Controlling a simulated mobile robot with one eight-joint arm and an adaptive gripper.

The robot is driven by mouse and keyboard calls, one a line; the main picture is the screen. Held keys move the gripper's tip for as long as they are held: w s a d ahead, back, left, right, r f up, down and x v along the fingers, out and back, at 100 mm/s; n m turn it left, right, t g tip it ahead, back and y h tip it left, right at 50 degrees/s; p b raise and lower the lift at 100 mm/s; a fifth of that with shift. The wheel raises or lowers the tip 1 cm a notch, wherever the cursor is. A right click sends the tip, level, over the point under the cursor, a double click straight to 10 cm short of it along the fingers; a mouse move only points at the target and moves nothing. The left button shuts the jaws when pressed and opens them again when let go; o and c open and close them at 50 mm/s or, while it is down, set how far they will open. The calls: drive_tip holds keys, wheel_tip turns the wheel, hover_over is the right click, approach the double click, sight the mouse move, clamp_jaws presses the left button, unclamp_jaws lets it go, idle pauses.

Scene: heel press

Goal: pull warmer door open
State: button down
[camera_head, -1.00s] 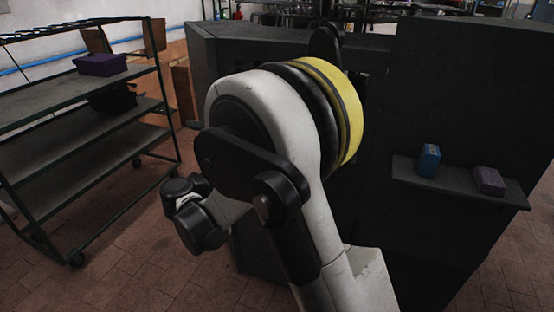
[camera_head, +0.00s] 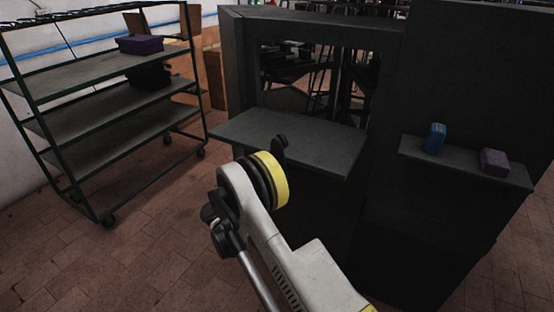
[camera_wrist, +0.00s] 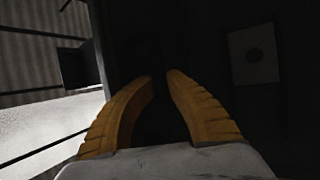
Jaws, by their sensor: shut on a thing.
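The warmer (camera_head: 375,70) is a dark cabinet in the middle of the head view, with an open window-like cavity in its upper part. Its door (camera_head: 310,140) is a dark flat panel, swung down and lying about level in front of the opening. My arm covers its front left part. In the wrist view the two yellow fingers of my gripper (camera_wrist: 159,82) come close together on something dark, most likely the door's handle. The handle itself is too dark to make out. My gripper is hidden behind my arm in the head view.
A wheeled rack (camera_head: 75,90) with a purple box (camera_head: 140,43) stands at the left. Tiled floor (camera_head: 150,230) is free between rack and warmer.

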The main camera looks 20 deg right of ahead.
idle(0.4)
drive_tip(key=c, duration=1.4)
unclamp_jaws()
drive_tip(key=shift+a, duration=0.1)
drive_tip(key=v, duration=1.2)
drive_tip(key=shift+f, duration=0.15)
